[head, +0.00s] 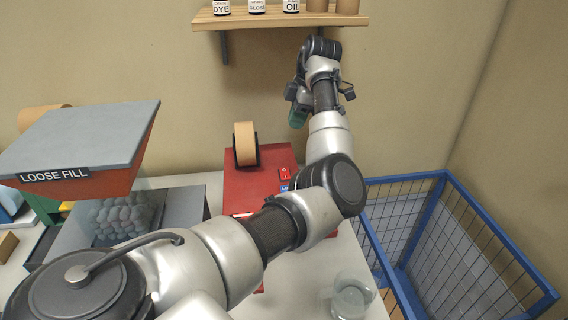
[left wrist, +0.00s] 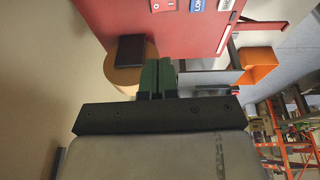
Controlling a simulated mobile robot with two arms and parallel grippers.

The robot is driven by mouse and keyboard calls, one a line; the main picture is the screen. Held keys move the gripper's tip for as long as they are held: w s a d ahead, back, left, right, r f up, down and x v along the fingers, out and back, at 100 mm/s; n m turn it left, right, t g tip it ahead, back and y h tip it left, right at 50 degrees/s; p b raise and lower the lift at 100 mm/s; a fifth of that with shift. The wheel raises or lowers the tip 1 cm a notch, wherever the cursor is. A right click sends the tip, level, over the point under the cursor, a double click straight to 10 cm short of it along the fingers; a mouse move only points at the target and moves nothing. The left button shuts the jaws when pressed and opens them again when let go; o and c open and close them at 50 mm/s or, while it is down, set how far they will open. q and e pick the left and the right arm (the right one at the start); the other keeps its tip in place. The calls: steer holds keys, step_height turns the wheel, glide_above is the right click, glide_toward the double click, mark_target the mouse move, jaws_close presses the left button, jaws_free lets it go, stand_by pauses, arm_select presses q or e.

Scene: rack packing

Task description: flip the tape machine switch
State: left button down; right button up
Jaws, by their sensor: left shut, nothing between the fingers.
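The red tape machine (head: 245,190) stands on the table against the wall, with a tan tape roll (head: 245,145) on top at its back. A small red switch (head: 284,173) sits on its right side, with a blue label in front of it. In the left wrist view the machine's red top (left wrist: 120,18) fills the upper part, and the red switch (left wrist: 163,5) shows at the top edge. My left gripper (head: 298,116) has green fingers, shut and empty, above and behind the machine. The fingers (left wrist: 158,78) also show in the wrist view, below the switch, overlapping the roll.
A wall shelf (head: 280,20) with small bottles is above the gripper. A blue wire basket (head: 440,175) stands right of the table. A glass (head: 352,296) is at the front edge. A loose fill dispenser (head: 80,140) stands left. An orange object (left wrist: 258,65) shows in the wrist view.

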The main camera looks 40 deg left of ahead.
mark_target(282, 170)
arm_select(q)
steer(key=p+x, duration=0.1)
steer(key=x, duration=0.3)
steer(key=p+x, duration=0.1)
steer(key=x, duration=0.3)
steer(key=p+x, duration=0.2)
steer(key=x, duration=0.2)
steer(key=shift+w+f, duration=0.35)
steer(key=shift+f, duration=0.7)
steer(key=shift+w+a+f, duration=0.1)
steer(key=shift+f, duration=0.2)
